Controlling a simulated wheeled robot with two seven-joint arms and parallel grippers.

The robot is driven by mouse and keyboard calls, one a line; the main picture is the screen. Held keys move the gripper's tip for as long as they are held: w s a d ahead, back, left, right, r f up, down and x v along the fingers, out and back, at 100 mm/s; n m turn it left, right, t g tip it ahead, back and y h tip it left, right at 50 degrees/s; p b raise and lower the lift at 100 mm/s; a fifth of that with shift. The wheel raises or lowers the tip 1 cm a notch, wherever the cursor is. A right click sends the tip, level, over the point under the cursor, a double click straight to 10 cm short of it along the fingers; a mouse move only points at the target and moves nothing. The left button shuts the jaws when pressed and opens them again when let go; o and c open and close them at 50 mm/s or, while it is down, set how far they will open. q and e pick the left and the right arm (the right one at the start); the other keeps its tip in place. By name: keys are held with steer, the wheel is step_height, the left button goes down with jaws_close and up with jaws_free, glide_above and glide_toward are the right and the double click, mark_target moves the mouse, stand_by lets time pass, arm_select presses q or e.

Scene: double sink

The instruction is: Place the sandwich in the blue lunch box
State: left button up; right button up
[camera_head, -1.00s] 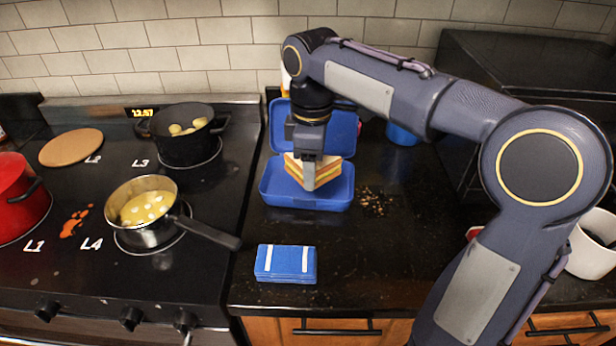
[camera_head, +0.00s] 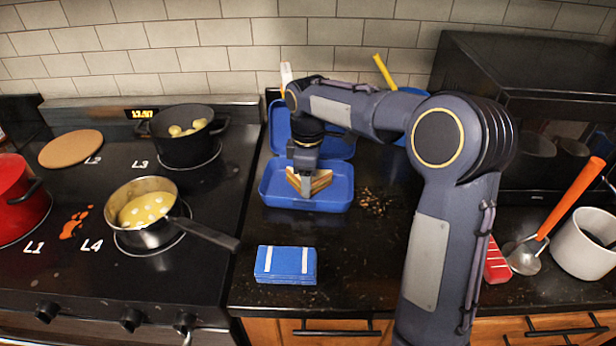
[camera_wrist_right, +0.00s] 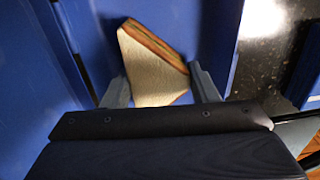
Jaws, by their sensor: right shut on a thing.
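The blue lunch box (camera_head: 280,193) stands open on the dark counter, its lid raised at the back. The sandwich (camera_head: 321,181), a wedge with layered filling, is low inside the box's tray. My right gripper (camera_head: 307,187) reaches down over the tray and is shut on the sandwich. In the right wrist view, the sandwich (camera_wrist_right: 152,65) lies between the two fingers (camera_wrist_right: 157,88) with the blue box (camera_wrist_right: 205,25) around it. I cannot tell whether the sandwich touches the box floor. My left gripper is out of view.
A closed blue case with white stripes (camera_head: 286,264) lies in front of the lunch box. Crumbs (camera_head: 375,202) lie to its right. The stove with a saucepan (camera_head: 142,212) and black pot (camera_head: 184,136) is at left. A white mug (camera_head: 584,250) stands at far right.

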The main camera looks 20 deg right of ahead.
steer(key=shift+f, duration=0.15)
steer(key=o, duration=0.6)
